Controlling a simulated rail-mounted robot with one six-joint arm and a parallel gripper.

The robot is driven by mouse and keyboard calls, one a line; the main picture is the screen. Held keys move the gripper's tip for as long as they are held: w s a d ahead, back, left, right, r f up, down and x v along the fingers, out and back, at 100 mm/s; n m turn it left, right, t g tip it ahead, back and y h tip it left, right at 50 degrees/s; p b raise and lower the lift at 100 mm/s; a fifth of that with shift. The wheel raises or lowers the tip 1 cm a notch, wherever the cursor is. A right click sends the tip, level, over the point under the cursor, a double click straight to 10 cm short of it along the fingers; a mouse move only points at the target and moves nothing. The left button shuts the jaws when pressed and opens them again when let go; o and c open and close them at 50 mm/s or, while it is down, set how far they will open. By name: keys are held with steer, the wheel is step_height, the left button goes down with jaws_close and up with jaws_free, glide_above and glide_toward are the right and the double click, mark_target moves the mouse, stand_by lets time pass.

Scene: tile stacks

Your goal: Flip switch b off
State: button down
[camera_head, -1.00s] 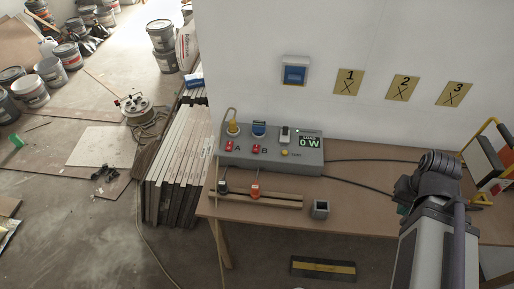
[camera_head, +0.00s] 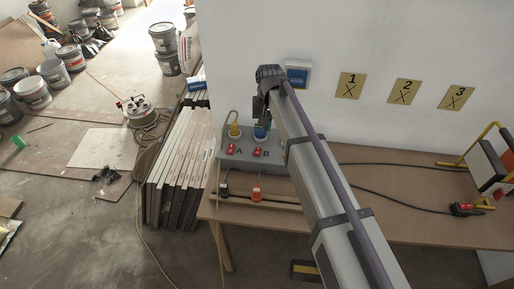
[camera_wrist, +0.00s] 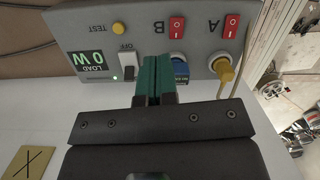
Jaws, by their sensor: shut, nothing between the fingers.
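Switch b is a red rocker on the grey control box (camera_head: 276,160), beside the letter B. It shows in the head view (camera_head: 258,153) and the wrist view (camera_wrist: 176,28). Its rocker position is too small to tell. A second red rocker, switch A (camera_wrist: 231,27), sits beside it. My gripper (camera_wrist: 155,57) has teal fingers pressed together, empty, in front of the box face. Its tips point toward the area between the white OFF switch (camera_wrist: 128,62) and the blue plug (camera_wrist: 181,70), short of switch b. In the head view my arm hides the box's right part.
A yellow plug (camera_wrist: 223,70) with a cable sits below switch A in the wrist view. A wooden rail (camera_head: 238,198) lies in front of the box.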

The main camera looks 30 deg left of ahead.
steer(key=shift+m+g, duration=0.3)
steer(key=shift+m, duration=0.5)
steer(key=a, duration=0.1)
steer(key=w+a, duration=0.1)
steer(key=a, duration=0.1)
steer(key=w+a, duration=0.1)
steer(key=shift+w+a+r, duration=0.15)
steer(key=shift+w+a, duration=0.05)
steer(key=shift+a, duration=0.05)
steer(key=b, duration=1.4)
glide_toward(257, 153)
steer(key=f, duration=0.5)
steer(key=s+f, duration=0.1)
steer(key=f, duration=0.1)
steer(key=shift+f, duration=0.3)
steer(key=shift+r, duration=0.1)
steer(key=shift+s, duration=0.1)
